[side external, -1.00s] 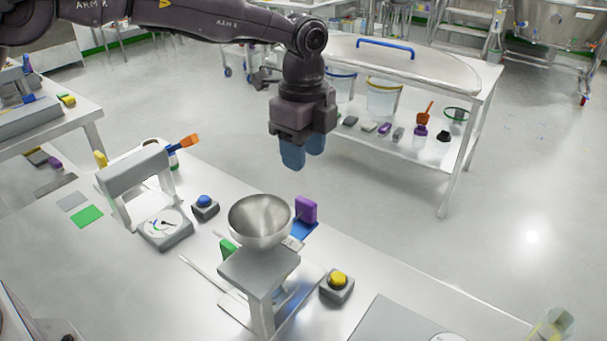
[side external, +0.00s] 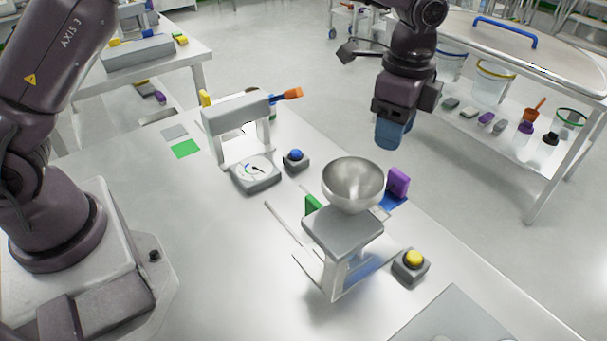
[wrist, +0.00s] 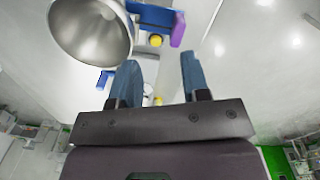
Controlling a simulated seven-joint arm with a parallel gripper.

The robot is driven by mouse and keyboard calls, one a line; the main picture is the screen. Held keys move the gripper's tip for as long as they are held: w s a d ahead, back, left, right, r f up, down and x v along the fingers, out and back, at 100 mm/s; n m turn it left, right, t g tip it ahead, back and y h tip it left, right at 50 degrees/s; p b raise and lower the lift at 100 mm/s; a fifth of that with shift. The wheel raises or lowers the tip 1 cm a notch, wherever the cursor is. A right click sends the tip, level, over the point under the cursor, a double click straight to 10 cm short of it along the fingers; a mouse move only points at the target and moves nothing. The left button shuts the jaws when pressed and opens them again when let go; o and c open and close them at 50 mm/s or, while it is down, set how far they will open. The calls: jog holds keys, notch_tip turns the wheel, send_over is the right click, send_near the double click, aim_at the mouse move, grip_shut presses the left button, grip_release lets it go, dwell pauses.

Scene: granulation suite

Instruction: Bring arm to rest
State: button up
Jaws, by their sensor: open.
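My gripper (side external: 393,134) hangs in the air above the far edge of the steel table, fingers pointing down, holding nothing. In the wrist view its two blue fingers (wrist: 160,82) stand apart with a gap between them. A steel bowl (side external: 353,186) on a grey stand (side external: 342,235) is below and to the left of it in the side view. The bowl also shows at the upper left of the wrist view (wrist: 92,30). A purple block (side external: 398,182) stands beside the bowl, below my gripper and apart from it.
A yellow button box (side external: 411,265) and a blue button box (side external: 295,159) stand on the table (side external: 215,260). A grey frame (side external: 238,122) with a dial (side external: 256,173) is to the left. A cart (side external: 545,145) with tubs stands behind my gripper.

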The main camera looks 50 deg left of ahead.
jog(key=s+a+r+n+t, duration=0.2)
jog(key=s+a+r+n, duration=0.2)
jog(key=s, duration=0.5)
jog(key=s+a+r+n+t, duration=0.2)
jog(key=s+a+r+n, duration=0.2)
jog(key=s+a, duration=0.3)
jog(key=s+a+r+n+t, duration=0.2)
jog(key=s+a+n, duration=0.3)
jog(key=s, duration=0.6)
jog(key=shift+a+r+n, duration=0.25)
jog(key=shift+r+n, duration=0.15)
jog(key=shift+r, duration=0.5)
